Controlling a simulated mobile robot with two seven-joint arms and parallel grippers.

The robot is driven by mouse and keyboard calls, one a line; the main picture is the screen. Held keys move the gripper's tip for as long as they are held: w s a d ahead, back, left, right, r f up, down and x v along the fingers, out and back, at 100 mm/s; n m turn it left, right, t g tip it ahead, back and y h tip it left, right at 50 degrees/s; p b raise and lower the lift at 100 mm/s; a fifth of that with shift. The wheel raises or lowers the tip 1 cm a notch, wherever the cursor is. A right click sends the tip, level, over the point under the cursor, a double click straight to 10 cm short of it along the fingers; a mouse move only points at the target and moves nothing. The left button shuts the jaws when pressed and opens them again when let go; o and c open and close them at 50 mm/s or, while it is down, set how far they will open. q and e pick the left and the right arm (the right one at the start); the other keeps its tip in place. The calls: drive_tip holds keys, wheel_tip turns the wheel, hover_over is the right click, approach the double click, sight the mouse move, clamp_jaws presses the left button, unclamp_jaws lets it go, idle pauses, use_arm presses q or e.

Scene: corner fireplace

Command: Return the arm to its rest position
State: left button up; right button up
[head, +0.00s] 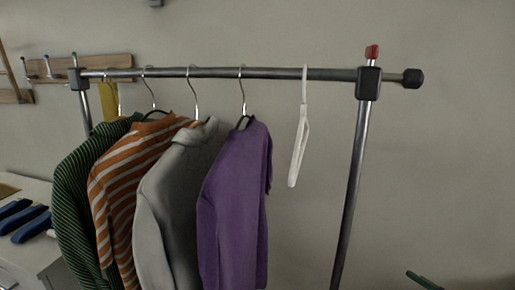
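Neither of my grippers shows in the head view, and no arm can be made out. A metal clothes rail (215,73) crosses the view. From left to right it bears a dark green striped garment (72,190), an orange and white striped garment (110,170), a grey garment (160,210) and a purple garment (235,190), all on hangers. An empty white hanger (299,150) hangs from the rail to the right of the purple garment, seen nearly edge-on and apart from it.
A red-tipped post (371,52) tops the rail's right upright (351,190). A wall rack (100,65) with hooks is behind at left. Blue items (27,220) lie on a pale surface at lower left. A green object (424,280) shows at lower right. The wall at right is bare.

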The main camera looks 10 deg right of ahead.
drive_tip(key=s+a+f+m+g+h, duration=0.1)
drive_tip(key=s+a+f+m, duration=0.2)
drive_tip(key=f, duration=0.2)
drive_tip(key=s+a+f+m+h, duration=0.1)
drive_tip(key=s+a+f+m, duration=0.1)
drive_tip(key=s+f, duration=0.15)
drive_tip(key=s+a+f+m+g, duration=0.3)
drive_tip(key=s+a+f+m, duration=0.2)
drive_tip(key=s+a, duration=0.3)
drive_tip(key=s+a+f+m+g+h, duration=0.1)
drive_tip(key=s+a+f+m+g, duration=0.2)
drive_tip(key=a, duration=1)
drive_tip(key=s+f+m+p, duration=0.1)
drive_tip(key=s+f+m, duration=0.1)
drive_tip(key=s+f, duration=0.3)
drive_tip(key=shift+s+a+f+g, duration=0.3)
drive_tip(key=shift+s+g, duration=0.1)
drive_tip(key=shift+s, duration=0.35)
